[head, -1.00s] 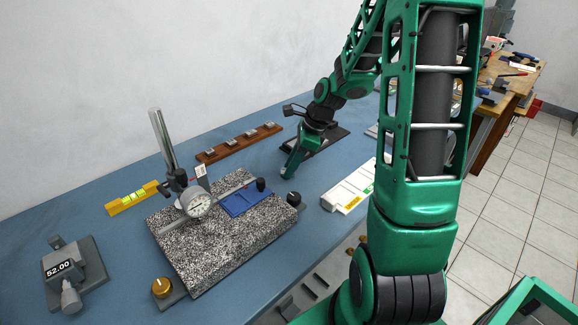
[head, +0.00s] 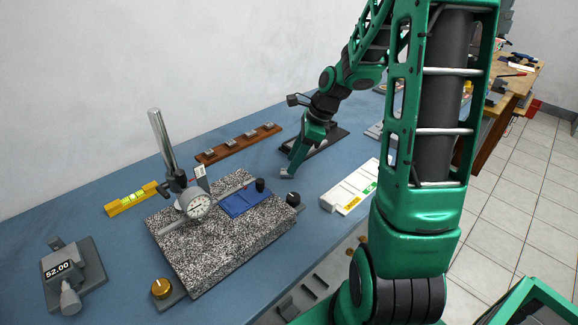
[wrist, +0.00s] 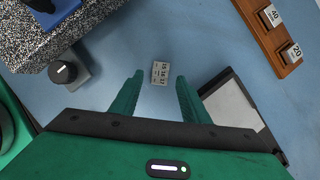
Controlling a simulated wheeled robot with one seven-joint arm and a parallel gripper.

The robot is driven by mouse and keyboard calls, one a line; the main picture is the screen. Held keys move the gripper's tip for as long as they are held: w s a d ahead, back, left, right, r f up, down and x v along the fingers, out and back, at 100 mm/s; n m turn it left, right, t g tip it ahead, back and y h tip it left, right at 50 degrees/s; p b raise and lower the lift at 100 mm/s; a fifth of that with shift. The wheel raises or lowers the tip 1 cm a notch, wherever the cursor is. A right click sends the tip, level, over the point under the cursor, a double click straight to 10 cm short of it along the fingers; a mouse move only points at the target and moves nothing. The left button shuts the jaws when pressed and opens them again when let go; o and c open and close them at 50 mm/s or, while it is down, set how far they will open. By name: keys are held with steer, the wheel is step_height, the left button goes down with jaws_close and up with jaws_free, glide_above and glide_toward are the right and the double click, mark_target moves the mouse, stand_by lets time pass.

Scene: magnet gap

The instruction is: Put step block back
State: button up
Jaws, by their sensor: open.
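A small pale grey block (wrist: 160,73) with printed numbers, likely the step block, shows in the wrist view on the blue bench. My gripper (wrist: 160,80) is open, with one green finger on each side of the block in the picture. No finger visibly touches it, and I cannot tell how far above it the tips are. In the head view my gripper (head: 291,170) is low over the bench, just behind the granite plate; a small grey shape beside its tips is too small to make out.
The granite plate (head: 200,258) carries a dial gauge (head: 199,206) and a blue plate (head: 238,202). A wooden rack (head: 240,143) of numbered blocks lies behind. A dark tray (head: 335,138) is behind my gripper. A white labelled tray (head: 345,193) lies to the right.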

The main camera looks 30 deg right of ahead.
steer(key=v, duration=0.8)
steer(key=s+a+r+n+g+h, duration=0.1)
steer(key=s+n+g+h, duration=0.1)
steer(key=s+n, duration=1.6)
steer(key=s+h, duration=0.1)
steer(key=s, duration=0.7)
steer(key=shift+g, duration=0.3)
steer(key=shift+a+r, duration=0.1)
